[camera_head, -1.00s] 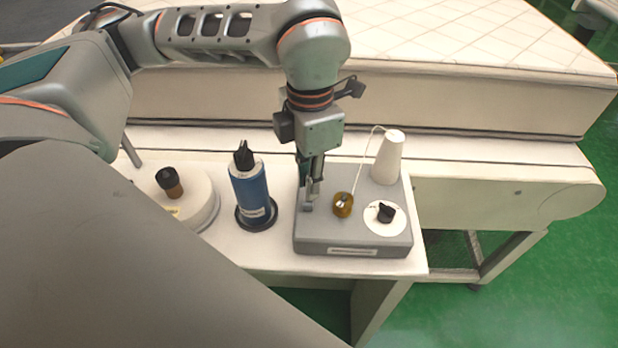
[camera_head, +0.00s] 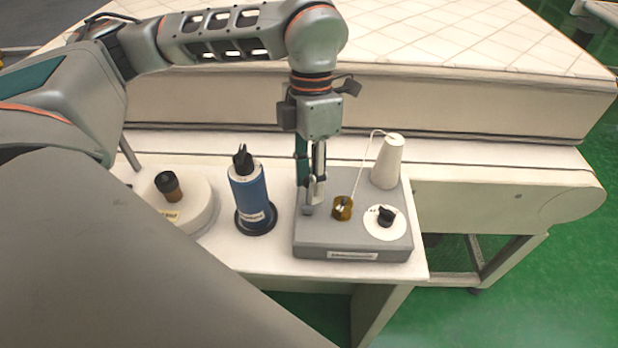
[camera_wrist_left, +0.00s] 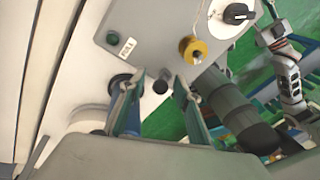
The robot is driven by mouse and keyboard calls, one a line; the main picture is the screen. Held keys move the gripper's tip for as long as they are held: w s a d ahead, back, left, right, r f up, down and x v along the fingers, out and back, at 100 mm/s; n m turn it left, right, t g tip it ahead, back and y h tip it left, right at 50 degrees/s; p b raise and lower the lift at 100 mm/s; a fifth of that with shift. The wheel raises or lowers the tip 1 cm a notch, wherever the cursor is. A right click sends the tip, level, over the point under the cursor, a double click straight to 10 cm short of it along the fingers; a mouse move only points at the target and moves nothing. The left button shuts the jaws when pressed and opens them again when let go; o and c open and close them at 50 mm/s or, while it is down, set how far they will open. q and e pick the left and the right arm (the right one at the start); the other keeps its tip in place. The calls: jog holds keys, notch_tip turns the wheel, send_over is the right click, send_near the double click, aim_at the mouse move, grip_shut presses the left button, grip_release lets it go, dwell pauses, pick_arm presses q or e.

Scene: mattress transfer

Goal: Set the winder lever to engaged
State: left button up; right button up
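The winder (camera_head: 350,244) is a grey box at the table's right end. It bears a white cone (camera_head: 386,163), a gold bobbin (camera_head: 342,208) and a black dial knob (camera_head: 386,216). My left gripper (camera_head: 314,185) points down over the box's left part. In the left wrist view its fingers (camera_wrist_left: 155,92) stand apart, with a small dark round knob (camera_wrist_left: 160,86) between them, apparently the lever's end. I cannot tell whether they touch it. The lever's setting is hidden. My right gripper (camera_wrist_left: 270,20) seems to show, small, in the left wrist view.
A blue cylinder with a black top (camera_head: 249,195) stands close left of the winder. A white round device with a dark knob (camera_head: 168,186) is farther left. The mattress (camera_head: 440,40) lies behind. A thread runs from the cone towards the bobbin.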

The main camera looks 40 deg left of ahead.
pick_arm(q)
jog(key=v, duration=1.2)
dwell(0.4)
